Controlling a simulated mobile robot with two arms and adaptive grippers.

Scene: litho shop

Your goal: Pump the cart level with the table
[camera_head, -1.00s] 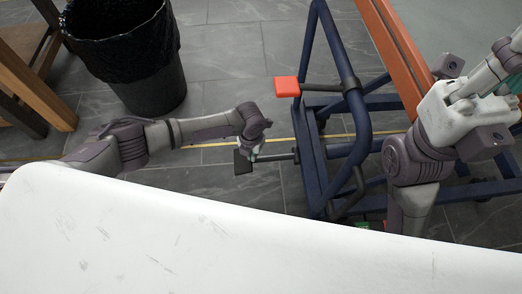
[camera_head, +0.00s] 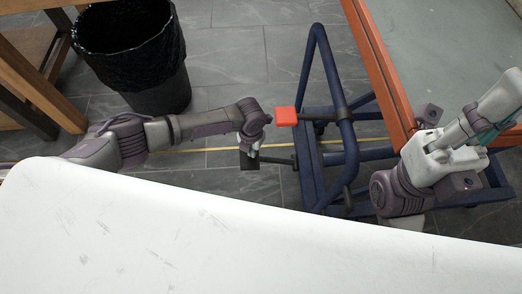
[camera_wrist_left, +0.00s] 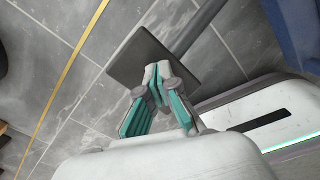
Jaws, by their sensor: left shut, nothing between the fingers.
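The cart has a blue tube frame (camera_head: 318,120) and an orange-edged (camera_head: 384,65) grey-green top (camera_head: 450,45) at the right of the head view. A red pedal (camera_head: 286,116) and a flat black pedal (camera_head: 250,161) on a bar stick out from its left side. My left gripper (camera_head: 250,147) is shut and empty at the black pedal. In the left wrist view its fingertips (camera_wrist_left: 157,75) are over or against the pedal plate (camera_wrist_left: 140,58); contact is unclear. My right gripper (camera_head: 492,132) is beside the cart top, its fingers partly hidden.
A black lined bin (camera_head: 135,65) stands at the upper left, behind my left arm. Wooden furniture (camera_head: 35,95) stands at the far left; I cannot tell if it is the task's table. The grey tiled floor (camera_head: 240,75) is clear between the bin and the cart.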

